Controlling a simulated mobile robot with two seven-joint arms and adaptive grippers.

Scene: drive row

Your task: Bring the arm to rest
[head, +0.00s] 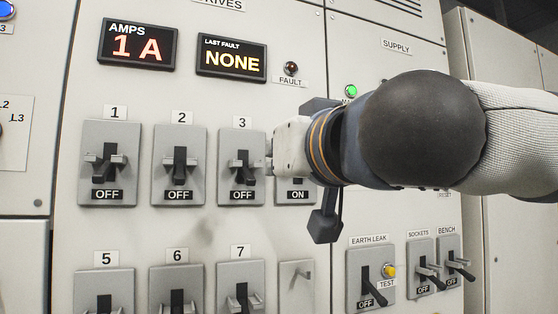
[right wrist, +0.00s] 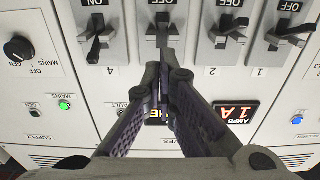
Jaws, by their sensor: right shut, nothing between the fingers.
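My right arm comes in from the right in the head view. Its gripper (head: 275,150) is over switch 4, beside switch 3 (head: 242,165); its fingers are mostly hidden there. In the right wrist view, turned upside down, the right gripper (right wrist: 161,72) is shut and empty. Its tips are in front of switch 3 (right wrist: 162,20), close to its lever; I cannot tell whether they touch. Switch 3 reads OFF. Switch 4 (right wrist: 96,25) reads ON and is mostly hidden by the gripper in the head view. My left gripper is not in view.
Switch 1 (head: 110,165) and switch 2 (head: 179,165) read OFF. Displays show 1 A (head: 137,46) and NONE (head: 232,57). Below are switch 7 (head: 241,285) and the earth leak switch (head: 370,275). A mains knob (right wrist: 18,47) sits beside switch 4.

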